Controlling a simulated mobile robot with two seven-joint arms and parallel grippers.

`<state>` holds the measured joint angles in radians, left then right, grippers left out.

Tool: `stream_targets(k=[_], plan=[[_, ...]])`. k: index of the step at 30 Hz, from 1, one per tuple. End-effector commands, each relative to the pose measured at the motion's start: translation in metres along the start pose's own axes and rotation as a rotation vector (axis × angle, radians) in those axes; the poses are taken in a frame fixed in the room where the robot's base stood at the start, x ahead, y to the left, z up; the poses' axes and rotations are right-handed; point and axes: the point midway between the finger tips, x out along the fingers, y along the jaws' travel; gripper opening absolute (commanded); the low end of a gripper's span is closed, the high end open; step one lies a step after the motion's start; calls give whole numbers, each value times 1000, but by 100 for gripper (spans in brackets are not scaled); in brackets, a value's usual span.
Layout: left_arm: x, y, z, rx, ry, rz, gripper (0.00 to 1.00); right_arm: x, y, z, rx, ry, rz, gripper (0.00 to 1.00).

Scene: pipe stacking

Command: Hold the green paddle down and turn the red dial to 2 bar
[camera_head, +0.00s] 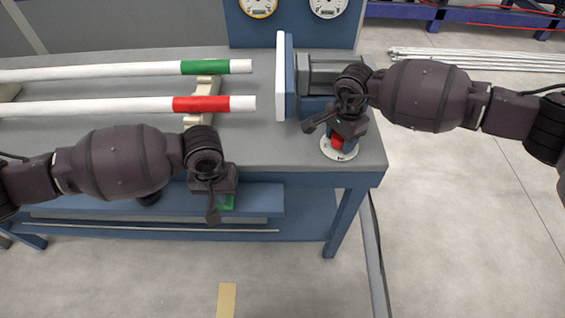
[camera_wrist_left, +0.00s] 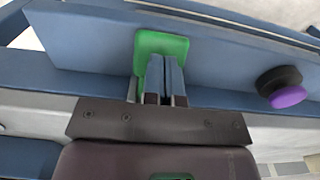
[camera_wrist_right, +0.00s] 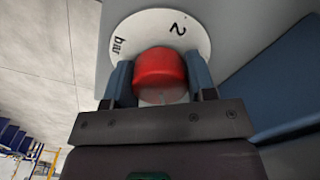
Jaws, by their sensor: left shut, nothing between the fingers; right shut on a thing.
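The green paddle (camera_wrist_left: 162,45) sits at the bench's front side, and a bit of it also shows in the head view (camera_head: 227,203) below my left gripper (camera_head: 213,218). My left gripper is shut and empty, its fingertips (camera_wrist_left: 165,65) in front of or against the paddle; I cannot tell how far the paddle is pressed. The red dial (camera_wrist_right: 160,68) stands on a round white scale plate (camera_wrist_right: 128,25) marked "2" and "bar". My right gripper (camera_wrist_right: 160,80) is shut on the red dial, one finger at each side. No pointer on the dial is visible.
White pipes with a green band (camera_head: 205,67) and a red band (camera_head: 200,104) lie on the bench, ending near a white plate (camera_head: 280,75). Two gauges stand at the back, one yellow-rimmed (camera_head: 258,7). A purple knob (camera_wrist_left: 289,97) is beside the paddle.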

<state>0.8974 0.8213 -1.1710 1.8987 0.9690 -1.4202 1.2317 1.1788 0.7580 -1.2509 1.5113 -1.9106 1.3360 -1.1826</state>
Motion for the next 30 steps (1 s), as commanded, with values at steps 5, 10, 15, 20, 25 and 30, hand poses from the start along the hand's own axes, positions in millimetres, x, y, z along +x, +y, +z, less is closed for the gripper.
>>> stream_targets(k=[5,10,15,20,25,30], plan=[[10,-1,6,1,-19,-4,0,4,1,0,-13,-3,4,32],[10,-1,6,1,-19,-4,0,4,1,0,-23,-3,4,32],[10,-1,6,0,-19,-4,0,4,0,0,-153,-3,4,32],[10,-1,6,0,-19,-4,0,4,0,0,-278,-3,3,32],[10,-1,6,1,-19,-4,0,4,0,1,-314,-4,3,32],[10,-1,6,1,-19,-4,0,4,0,1,-313,-4,3,32]])
